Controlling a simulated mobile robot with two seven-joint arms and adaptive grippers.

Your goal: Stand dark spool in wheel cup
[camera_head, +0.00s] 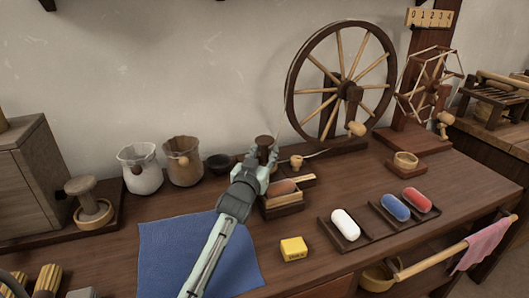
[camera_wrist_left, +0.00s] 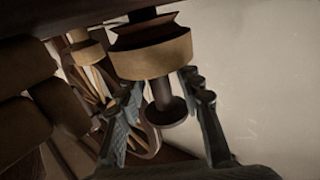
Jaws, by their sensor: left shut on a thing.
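The dark spool (camera_head: 264,140) stands upright in my left gripper (camera_head: 262,163), its top flange above the fingers. In the left wrist view the picture is turned over, and the spool's flange and stem (camera_wrist_left: 168,112) show between my two fingers (camera_wrist_left: 166,88). A pale wooden ring, which looks like the wheel cup (camera_wrist_left: 152,58), is close by there on a dark base. The stem's lower end passes out of sight behind this ring. I cannot tell whether it rests on the bottom. In the head view my gripper hides this spot. My right gripper is out of view.
The spinning wheel (camera_head: 348,90) rises behind right, with a small pale cup (camera_head: 296,161) beside my gripper. A wooden box (camera_head: 283,202) stands just in front. A dark bowl (camera_head: 218,163) and glass jars (camera_head: 184,165) are left. The blue cloth (camera_head: 165,250) lies flat.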

